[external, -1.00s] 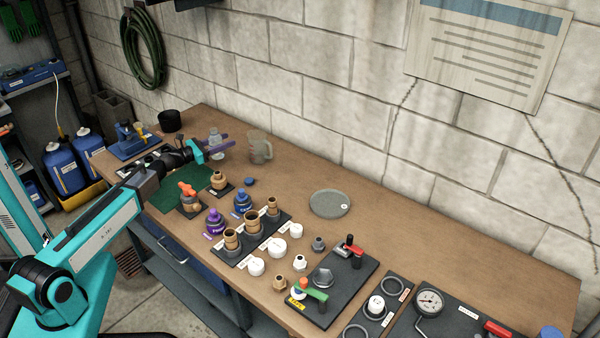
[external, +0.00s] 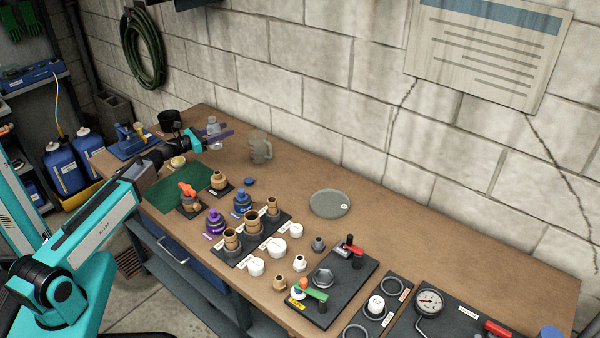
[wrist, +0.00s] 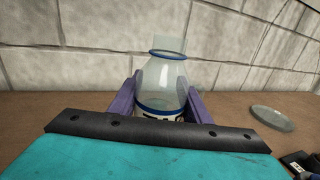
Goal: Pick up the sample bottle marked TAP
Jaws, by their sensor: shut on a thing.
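A clear sample bottle (external: 213,126) with a blue ring at its neck stands upright between the purple fingers of my gripper (external: 216,138), at the far left part of the bench. In the wrist view, the bottle (wrist: 161,82) sits between both fingers of my gripper (wrist: 158,103), which is shut on it. A label shows low on the bottle, but its writing is mostly hidden behind my gripper body, so I cannot read it. In the external view the bottle appears slightly above the bench top.
A grey translucent jug (external: 261,148) stands just right of my gripper. A black cup (external: 170,120) and a blue device (external: 130,140) are to the left. A green mat (external: 180,187) and several fittings lie nearer. A round grey dish (external: 330,203) lies farther right.

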